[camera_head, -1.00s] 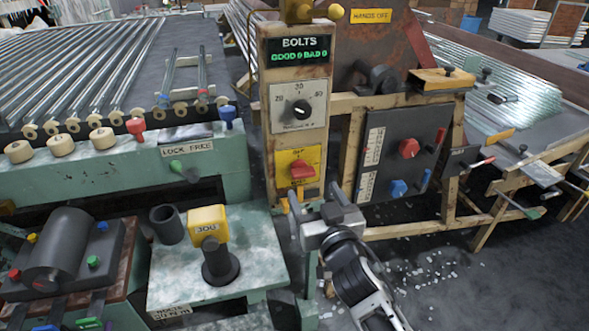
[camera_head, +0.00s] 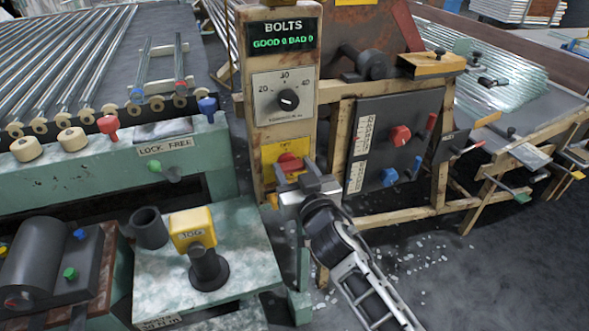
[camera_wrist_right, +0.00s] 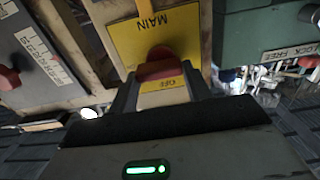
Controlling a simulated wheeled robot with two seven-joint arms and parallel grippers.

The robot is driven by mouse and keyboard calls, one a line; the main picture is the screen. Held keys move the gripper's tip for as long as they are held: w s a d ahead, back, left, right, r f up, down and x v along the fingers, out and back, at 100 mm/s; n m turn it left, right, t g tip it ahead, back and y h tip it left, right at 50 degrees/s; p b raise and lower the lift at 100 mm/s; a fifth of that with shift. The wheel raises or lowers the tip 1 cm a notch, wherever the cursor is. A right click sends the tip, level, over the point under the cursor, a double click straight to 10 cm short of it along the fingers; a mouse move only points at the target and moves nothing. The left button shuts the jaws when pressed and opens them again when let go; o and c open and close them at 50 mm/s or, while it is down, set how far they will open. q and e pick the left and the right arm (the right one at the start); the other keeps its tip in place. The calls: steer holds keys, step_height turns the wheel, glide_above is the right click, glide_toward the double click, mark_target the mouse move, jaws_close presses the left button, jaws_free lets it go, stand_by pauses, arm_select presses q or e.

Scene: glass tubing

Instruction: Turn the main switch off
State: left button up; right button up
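The main switch is a red knob (camera_head: 289,163) on a yellow plate (camera_head: 268,153) low on the wooden control post. In the right wrist view the red knob (camera_wrist_right: 157,66) sits on the yellow plate (camera_wrist_right: 140,37), where "MAIN" and "OFF" read upside down. My right gripper (camera_head: 291,181) is at the switch and covers its lower part in the head view. My left gripper is out of view.
Above the switch are a black dial (camera_head: 288,99) and a "BOLTS" display (camera_head: 283,35). A dark panel (camera_head: 372,125) with red and blue knobs is to the right. A green bench (camera_head: 236,275) with a yellow "JOG" box (camera_head: 192,226) stands at lower left.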

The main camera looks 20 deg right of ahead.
steer(key=shift+n, duration=0.3)
steer(key=n, duration=0.3)
steer(key=shift+a+p, duration=0.1)
steer(key=shift+p, duration=0.3)
steer(key=n, duration=0.5)
steer(key=shift+a+p, duration=0.15)
steer(key=shift+p, duration=0.15)
steer(key=n, duration=0.4)
steer(key=shift+a+n, duration=0.1)
steer(key=shift+n, duration=0.2)
steer(key=n, duration=0.3)
steer(key=shift+a+p, duration=0.1)
steer(key=shift+p, duration=0.25)
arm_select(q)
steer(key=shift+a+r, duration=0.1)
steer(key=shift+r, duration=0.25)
arm_select(e)
steer(key=shift+f+n, duration=0.1)
steer(key=shift+n, duration=0.7)
steer(key=o, duration=1)
